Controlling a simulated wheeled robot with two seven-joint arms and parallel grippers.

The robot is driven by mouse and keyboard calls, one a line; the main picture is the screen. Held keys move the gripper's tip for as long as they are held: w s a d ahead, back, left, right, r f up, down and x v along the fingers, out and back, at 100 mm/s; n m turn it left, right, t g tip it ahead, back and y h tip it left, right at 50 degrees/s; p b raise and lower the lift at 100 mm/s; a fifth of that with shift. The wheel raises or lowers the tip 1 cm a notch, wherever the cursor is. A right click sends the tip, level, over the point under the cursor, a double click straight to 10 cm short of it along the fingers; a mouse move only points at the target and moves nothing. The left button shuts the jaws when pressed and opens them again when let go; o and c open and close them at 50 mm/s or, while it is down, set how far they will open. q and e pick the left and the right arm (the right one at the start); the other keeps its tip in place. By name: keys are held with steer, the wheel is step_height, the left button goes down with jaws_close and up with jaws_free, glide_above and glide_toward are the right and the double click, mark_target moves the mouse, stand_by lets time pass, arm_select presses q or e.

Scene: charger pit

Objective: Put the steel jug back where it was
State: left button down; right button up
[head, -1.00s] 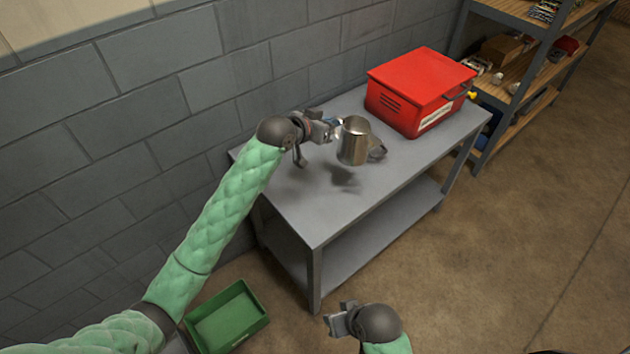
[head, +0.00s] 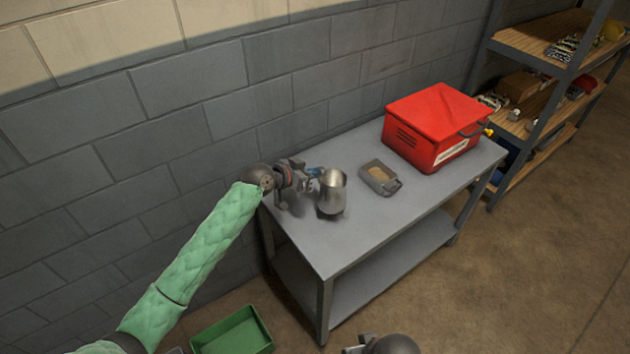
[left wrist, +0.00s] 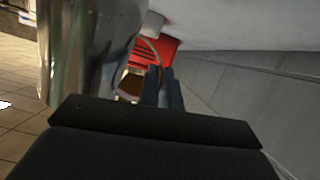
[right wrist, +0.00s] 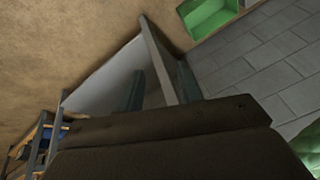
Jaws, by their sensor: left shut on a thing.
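The steel jug (head: 332,192) is upright over the left part of the grey table (head: 365,232). Its dark shadow lies right at its base; I cannot tell whether it touches the top or hangs just above. My left gripper (head: 314,173) comes from the left and is shut on the jug's handle side. In the left wrist view the jug (left wrist: 85,50) fills the upper left, beside the closed fingers (left wrist: 163,92). My right gripper (head: 352,349) is low at the bottom edge, mostly cut off; in the right wrist view its fingers (right wrist: 162,88) stand apart and empty.
A small grey tray (head: 380,178) with tan contents sits right of the jug. A red box (head: 435,125) stands at the table's far right end. A block wall runs behind the table. A green bin (head: 232,335) is on the floor. The tabletop's front part is clear.

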arm_select(q)
step_height(320, 180, down, 3)
steer(key=shift+a+f+p, duration=0.1)
steer(key=shift+a+p, duration=0.05)
steer(key=shift+p, duration=0.2)
steer(key=shift+f, duration=0.45)
arm_select(e)
steer(key=shift+s+d+r+h, duration=0.3)
steer(key=shift+d+r, duration=0.2)
steer(key=shift+d, duration=0.2)
arm_select(q)
steer(key=shift+f, duration=0.15)
arm_select(e)
steer(key=shift+w+a, duration=0.1)
steer(key=shift+a, duration=0.05)
arm_select(q)
steer(key=c, duration=1.6)
jaws_free()
arm_select(e)
steer(key=shift+w+a, duration=0.1)
steer(key=shift+r, duration=0.1)
